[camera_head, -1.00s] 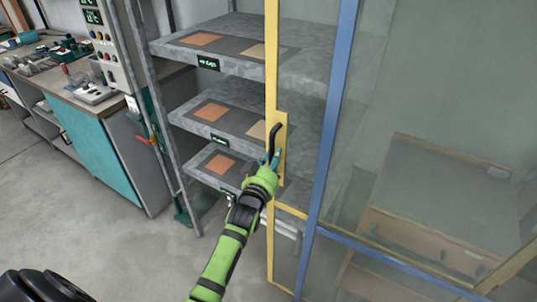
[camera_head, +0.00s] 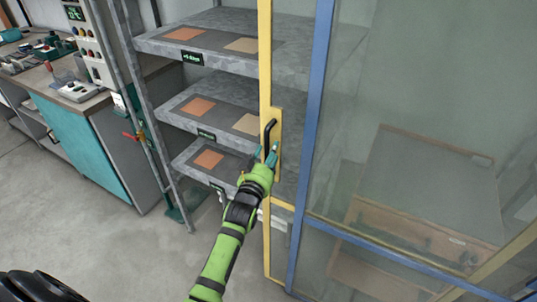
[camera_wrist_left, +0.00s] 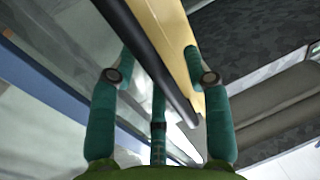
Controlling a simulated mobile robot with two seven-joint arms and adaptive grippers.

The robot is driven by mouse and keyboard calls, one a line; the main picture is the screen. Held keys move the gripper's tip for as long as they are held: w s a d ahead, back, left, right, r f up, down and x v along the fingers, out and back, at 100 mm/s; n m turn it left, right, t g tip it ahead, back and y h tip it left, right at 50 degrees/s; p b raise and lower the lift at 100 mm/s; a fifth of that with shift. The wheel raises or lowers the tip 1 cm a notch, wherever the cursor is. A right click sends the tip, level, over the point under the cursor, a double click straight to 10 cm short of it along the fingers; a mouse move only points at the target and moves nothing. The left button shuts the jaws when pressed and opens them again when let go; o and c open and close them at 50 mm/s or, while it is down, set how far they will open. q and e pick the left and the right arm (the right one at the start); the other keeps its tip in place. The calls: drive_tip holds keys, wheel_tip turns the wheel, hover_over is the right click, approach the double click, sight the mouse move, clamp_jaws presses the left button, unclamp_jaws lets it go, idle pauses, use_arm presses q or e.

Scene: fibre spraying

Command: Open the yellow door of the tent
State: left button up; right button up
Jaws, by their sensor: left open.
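The yellow door (camera_head: 266,60) is a tall narrow yellow frame, seen nearly edge-on beside a blue post of the tent. A bent black handle (camera_head: 268,132) sits on its yellow plate. My left gripper (camera_head: 267,155), with teal fingers on a green wrist, is at the lower part of this handle. In the left wrist view, the black handle (camera_wrist_left: 150,52) runs slantwise between the open fingers of the gripper (camera_wrist_left: 158,60). The yellow door plate (camera_wrist_left: 168,25) lies behind it. I cannot tell whether a finger touches the handle. My right gripper is not in view.
The blue post (camera_head: 315,130) and clear tent panels stand to the right, with a wooden cabinet (camera_head: 425,195) seen through them. Grey shelves (camera_head: 300,60) with square samples stand to the left and behind the door. A workbench (camera_head: 75,140) stands far left; grey floor lies between.

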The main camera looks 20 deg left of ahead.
use_arm(q)
drive_tip(key=s+d, duration=0.1)
drive_tip(key=s, duration=1.1)
drive_tip(key=shift+d, duration=0.2)
drive_tip(key=s+d+f+m+g+h, duration=0.1)
drive_tip(key=s+d+f+g, duration=0.2)
drive_tip(key=f, duration=0.8)
drive_tip(key=s+d+f+m+g+h, duration=0.1)
drive_tip(key=s+f+g, duration=0.3)
drive_tip(key=f, duration=0.8)
drive_tip(key=s+d+f+g+h, duration=0.15)
drive_tip(key=s+f, duration=0.35)
drive_tip(key=f, duration=0.6)
drive_tip(key=s+a+f+g, duration=0.1)
drive_tip(key=s+f, duration=0.4)
drive_tip(key=s, duration=0.5)
drive_tip(key=s+a+f+m+g+y, duration=0.1)
drive_tip(key=s+f+g, duration=0.3)
drive_tip(key=s, duration=0.5)
drive_tip(key=s+a+f+g+b, duration=0.1)
drive_tip(key=s+f+g, duration=0.2)
drive_tip(key=s+f, duration=0.5)
drive_tip(key=s, duration=0.2)
drive_tip(key=shift+s+a+m, duration=0.35)
drive_tip(key=shift+m, duration=0.05)
